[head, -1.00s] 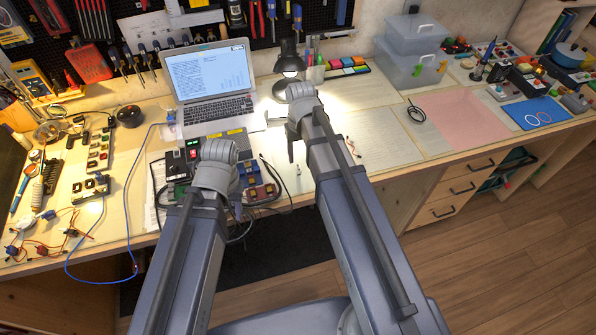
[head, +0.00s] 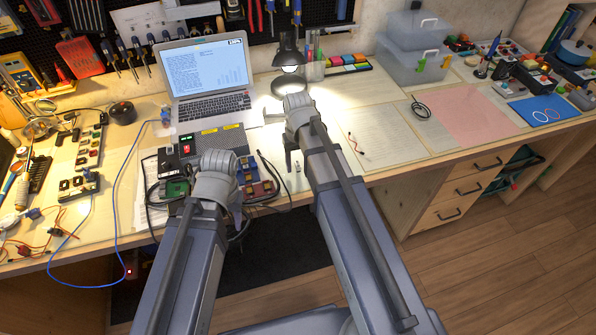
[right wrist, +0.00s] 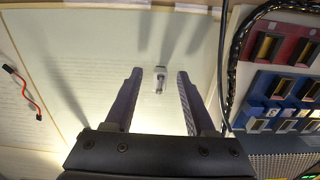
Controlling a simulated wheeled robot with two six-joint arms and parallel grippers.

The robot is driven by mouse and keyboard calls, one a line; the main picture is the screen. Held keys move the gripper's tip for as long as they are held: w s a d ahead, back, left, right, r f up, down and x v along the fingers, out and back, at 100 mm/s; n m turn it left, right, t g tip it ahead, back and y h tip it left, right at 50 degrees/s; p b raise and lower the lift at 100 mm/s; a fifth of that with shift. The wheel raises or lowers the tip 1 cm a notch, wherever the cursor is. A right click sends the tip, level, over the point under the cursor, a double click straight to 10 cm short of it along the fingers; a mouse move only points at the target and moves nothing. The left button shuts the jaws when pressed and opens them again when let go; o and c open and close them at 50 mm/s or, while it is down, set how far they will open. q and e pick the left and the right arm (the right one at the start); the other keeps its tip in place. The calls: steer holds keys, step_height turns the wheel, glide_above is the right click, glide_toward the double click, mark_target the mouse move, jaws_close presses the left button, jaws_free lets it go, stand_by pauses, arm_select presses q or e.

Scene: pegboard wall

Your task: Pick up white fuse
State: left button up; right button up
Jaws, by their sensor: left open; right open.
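A small fuse with pale ends (right wrist: 160,79) lies on the pale sheet in the right wrist view, between the fingertips of my right gripper (right wrist: 160,74) in the picture and apart from both. I cannot tell how far below the fingers it is. In the head view it is a small pale piece (head: 297,167) beside my right gripper (head: 291,157), which is open and empty. My left gripper (head: 240,207) is open beside the coloured blocks, partly hidden by its own arm.
Red and blue slotted blocks (right wrist: 294,47) and a black cable (right wrist: 231,60) lie close right of the right gripper. A red wire (right wrist: 27,93) lies to its left. A laptop (head: 207,80) and lamp (head: 289,58) stand behind. The pink mat (head: 467,113) is clear.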

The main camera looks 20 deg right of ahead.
mark_target(297, 163)
jaws_close()
stand_by(0.3)
steer(key=shift+r, duration=0.1)
stand_by(0.4)
step_height(297, 163, up, 10)
steer(key=p, duration=1)
steer(key=shift+a, duration=0.15)
